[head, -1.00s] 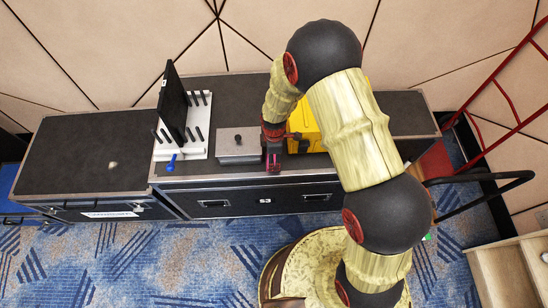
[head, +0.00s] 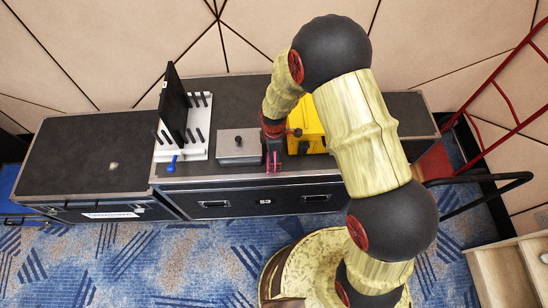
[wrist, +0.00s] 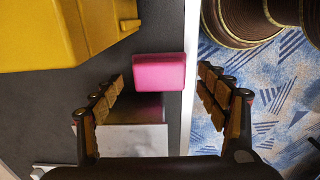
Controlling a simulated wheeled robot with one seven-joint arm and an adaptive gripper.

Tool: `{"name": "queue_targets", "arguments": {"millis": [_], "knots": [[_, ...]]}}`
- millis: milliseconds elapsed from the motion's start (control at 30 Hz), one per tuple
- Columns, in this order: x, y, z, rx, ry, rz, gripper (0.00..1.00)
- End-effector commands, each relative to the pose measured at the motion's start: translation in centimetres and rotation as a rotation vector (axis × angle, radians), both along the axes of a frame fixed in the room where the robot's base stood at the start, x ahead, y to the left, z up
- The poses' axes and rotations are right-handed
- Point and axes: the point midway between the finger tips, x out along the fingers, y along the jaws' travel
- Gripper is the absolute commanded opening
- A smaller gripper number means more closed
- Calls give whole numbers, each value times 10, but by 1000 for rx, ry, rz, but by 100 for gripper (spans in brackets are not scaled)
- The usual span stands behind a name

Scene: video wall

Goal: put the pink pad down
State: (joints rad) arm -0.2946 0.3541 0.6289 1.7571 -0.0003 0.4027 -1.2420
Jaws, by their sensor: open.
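The pink pad (wrist: 160,72) lies between the two spread fingers of my gripper (wrist: 161,76) in the wrist view, with gaps on both sides, so the fingers do not appear to touch it. It sits at the front edge of the dark case top (wrist: 157,25), next to the grey metal block (wrist: 130,140). In the head view my gripper (head: 273,152) points down over the case's front edge, and only a little of the pink pad (head: 273,166) shows. My gripper is open. Contact under the pad is hidden.
The yellow box (head: 305,125) stands right behind my gripper. The grey block (head: 240,155) with a knob is to the left, then a white pegged rack (head: 192,150) with an upright black panel (head: 172,105). A red-railed cart (head: 508,95) is at right. The left case top (head: 80,150) is mostly clear.

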Motion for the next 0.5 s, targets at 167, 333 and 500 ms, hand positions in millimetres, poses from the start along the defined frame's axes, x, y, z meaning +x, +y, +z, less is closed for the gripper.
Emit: {"name": "queue_targets", "arguments": {"millis": [167, 333, 500], "knots": [[1, 0, 42, 1, -4, 0, 74], [1, 0, 70, 1, -3, 0, 74], [1, 0, 86, 1, -2, 0, 74]]}}
